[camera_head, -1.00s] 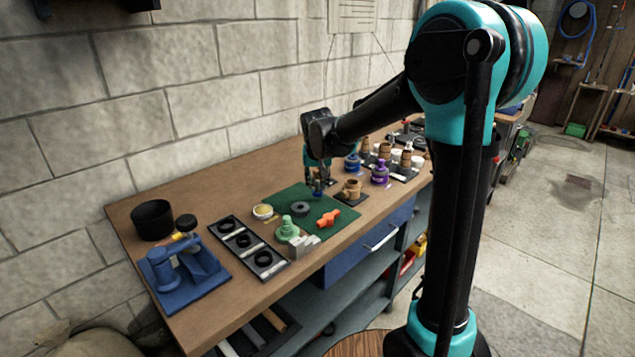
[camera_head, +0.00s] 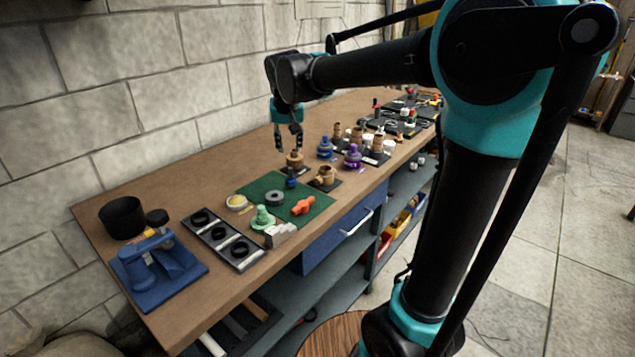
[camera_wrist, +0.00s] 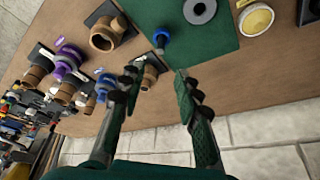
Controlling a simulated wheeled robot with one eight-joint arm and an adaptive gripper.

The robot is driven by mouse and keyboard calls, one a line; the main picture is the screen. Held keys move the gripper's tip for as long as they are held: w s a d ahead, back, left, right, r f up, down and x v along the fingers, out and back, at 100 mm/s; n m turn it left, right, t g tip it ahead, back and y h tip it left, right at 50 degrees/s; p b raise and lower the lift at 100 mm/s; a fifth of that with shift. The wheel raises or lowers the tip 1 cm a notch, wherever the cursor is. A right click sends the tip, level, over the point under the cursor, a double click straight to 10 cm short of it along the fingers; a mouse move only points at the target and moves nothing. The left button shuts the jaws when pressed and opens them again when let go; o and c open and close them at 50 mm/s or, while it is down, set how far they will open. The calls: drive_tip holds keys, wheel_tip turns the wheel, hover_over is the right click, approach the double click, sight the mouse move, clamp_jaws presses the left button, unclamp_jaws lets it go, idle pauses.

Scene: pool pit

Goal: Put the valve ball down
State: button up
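A small blue piece (camera_head: 291,181), which may be the valve ball, rests at the edge of the green mat (camera_head: 318,200). In the wrist view it shows as a blue knob with a short stem (camera_wrist: 161,39) on the mat. My gripper (camera_head: 288,147) hangs above the bench, higher than the blue piece and toward the wall. In the wrist view my gripper (camera_wrist: 157,78) has its fingers spread wide with nothing held between them. A brown fitting (camera_wrist: 149,76) shows beyond the left finger, partly hidden by it.
On the mat are a grey ring (camera_head: 274,198), an orange part (camera_head: 303,206) and a green part (camera_head: 262,218). A yellow-faced disc (camera_head: 236,202) lies by its edge. A brown fitting (camera_head: 326,176) and purple valve (camera_head: 353,156) stand close by.

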drive_tip(key=s+d+f, duration=0.3)
drive_tip(key=d, duration=0.1)
drive_tip(key=s+d+f, duration=0.3)
drive_tip(key=d+f, duration=0.1)
drive_tip(key=s+d+f, duration=0.3)
drive_tip(key=d, duration=0.1)
drive_tip(key=shift+s+f, duration=0.3)
drive_tip(key=shift+f, duration=0.05)
drive_tip(key=s+d+f, duration=0.3)
drive_tip(key=s+f, duration=0.2)
drive_tip(key=s, duration=0.2)
drive_tip(key=s+d+f, duration=0.4)
drive_tip(key=s+f, duration=0.2)
drive_tip(key=s, duration=0.1)
drive_tip(key=shift+s+d+f, duration=0.15)
drive_tip(key=shift+s+f, duration=0.1)
drive_tip(key=shift+s, duration=0.1)
